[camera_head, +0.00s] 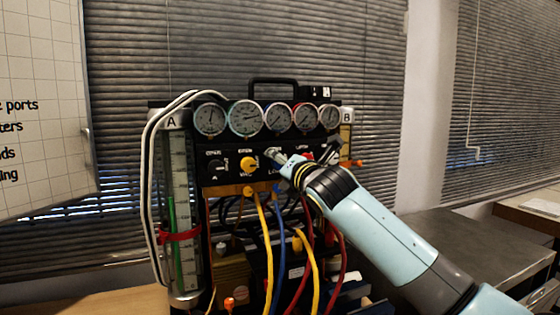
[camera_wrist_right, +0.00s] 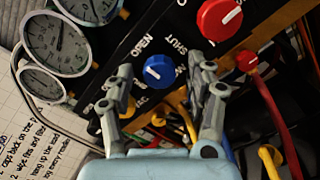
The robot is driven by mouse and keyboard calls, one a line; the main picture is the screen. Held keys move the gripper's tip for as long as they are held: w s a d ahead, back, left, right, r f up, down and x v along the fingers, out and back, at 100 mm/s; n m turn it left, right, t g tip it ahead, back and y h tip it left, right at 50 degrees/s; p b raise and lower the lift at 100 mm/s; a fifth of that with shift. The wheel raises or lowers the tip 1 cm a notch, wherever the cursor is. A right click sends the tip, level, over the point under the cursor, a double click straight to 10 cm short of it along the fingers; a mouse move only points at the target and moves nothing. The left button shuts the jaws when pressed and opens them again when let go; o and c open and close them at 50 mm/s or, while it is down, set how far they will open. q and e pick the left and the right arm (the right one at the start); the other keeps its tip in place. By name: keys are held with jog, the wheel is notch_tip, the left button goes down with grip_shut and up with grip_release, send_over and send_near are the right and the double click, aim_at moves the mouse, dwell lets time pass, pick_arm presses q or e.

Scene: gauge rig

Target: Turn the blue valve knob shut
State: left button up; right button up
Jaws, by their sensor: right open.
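The blue valve knob (camera_wrist_right: 158,70) shows in the right wrist view, on the black panel, with a short white mark on its face. The words OPEN and SHUT are printed on the panel close to it. My right gripper (camera_wrist_right: 162,64) is open, with one finger on each side of the knob; I cannot tell whether either finger touches it. In the head view my right gripper (camera_head: 273,155) is at the front of the panel, right of the yellow knob (camera_head: 248,163), and hides the blue knob. My left gripper is not in view.
A large red knob (camera_wrist_right: 218,18) is beside the blue one. Several round gauges (camera_head: 245,117) line the top of the rig. Yellow, blue and red hoses (camera_head: 282,250) hang below the panel. A glass tube column (camera_head: 178,215) stands at the left, and a grey table (camera_head: 450,240) at the right.

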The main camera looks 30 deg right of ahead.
jog(key=shift+w+d, duration=0.1)
jog(key=shift+w, duration=0.35)
jog(key=shift+c, duration=0.2)
grip_shut()
